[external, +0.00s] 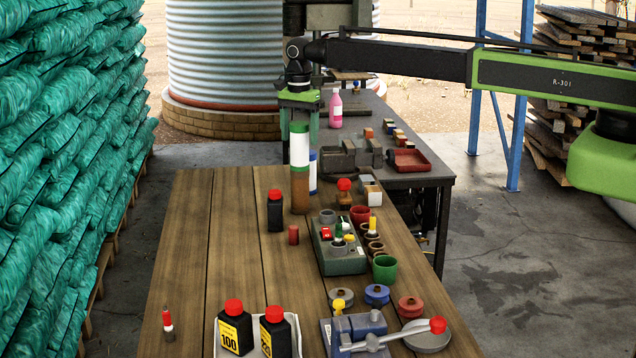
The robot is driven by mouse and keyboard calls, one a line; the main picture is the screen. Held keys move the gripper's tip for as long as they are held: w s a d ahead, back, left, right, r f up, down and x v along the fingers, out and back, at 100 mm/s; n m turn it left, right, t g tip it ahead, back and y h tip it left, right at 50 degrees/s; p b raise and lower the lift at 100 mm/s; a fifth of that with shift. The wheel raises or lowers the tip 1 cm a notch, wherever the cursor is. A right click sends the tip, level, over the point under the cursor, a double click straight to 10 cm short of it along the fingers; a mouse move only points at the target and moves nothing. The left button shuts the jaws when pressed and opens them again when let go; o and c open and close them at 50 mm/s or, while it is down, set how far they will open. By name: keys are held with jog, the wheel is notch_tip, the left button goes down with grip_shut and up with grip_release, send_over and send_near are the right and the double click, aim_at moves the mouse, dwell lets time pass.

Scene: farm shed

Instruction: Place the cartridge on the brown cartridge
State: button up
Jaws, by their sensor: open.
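A white cartridge with green bands (299,150) stands upright over the brown cartridge (300,192) on the wooden table. Its lower end appears to rest on the brown cartridge's top, and the two look lined up, though from this one view I cannot confirm contact. My gripper (299,124) points down at the white cartridge's top, with one green finger on each side. It is open. The brown cartridge stands upright on the planks.
A black bottle with a red cap (275,212) stands close left of the brown cartridge, and a small red cylinder (293,235) in front. A white and blue container (313,172) is close behind. A grey block with knobs (340,258) is at right. The table's left side is mostly clear.

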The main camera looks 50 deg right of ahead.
notch_tip(320, 180, up, 6)
jog(key=p, duration=0.4)
jog(key=shift+f, duration=0.2)
jog(key=s+d+f+b, duration=0.5)
jog(key=d+f+b, duration=0.1)
jog(key=f+b, duration=0.2)
jog(key=s+d+f+b, duration=0.5)
jog(key=f+b, duration=0.2)
jog(key=s+d+f+n+b, duration=0.1)
jog(key=s+f+b, duration=0.1)
jog(key=s, duration=0.2)
jog(key=s+d+f+n+b, duration=0.2)
jog(key=s, duration=0.3)
jog(key=s+d+f+n+b, duration=0.2)
jog(key=s, duration=0.3)
jog(key=shift+s+d+f+b, duration=0.1)
jog(key=shift+s+f+b, duration=0.2)
jog(key=shift+f, duration=0.1)
jog(key=s+n, duration=0.8)
jog(key=n, duration=0.2)
jog(key=shift+s+d+n, duration=0.3)
jog(key=shift+d+n, duration=0.05)
jog(key=shift+n, duration=0.05)
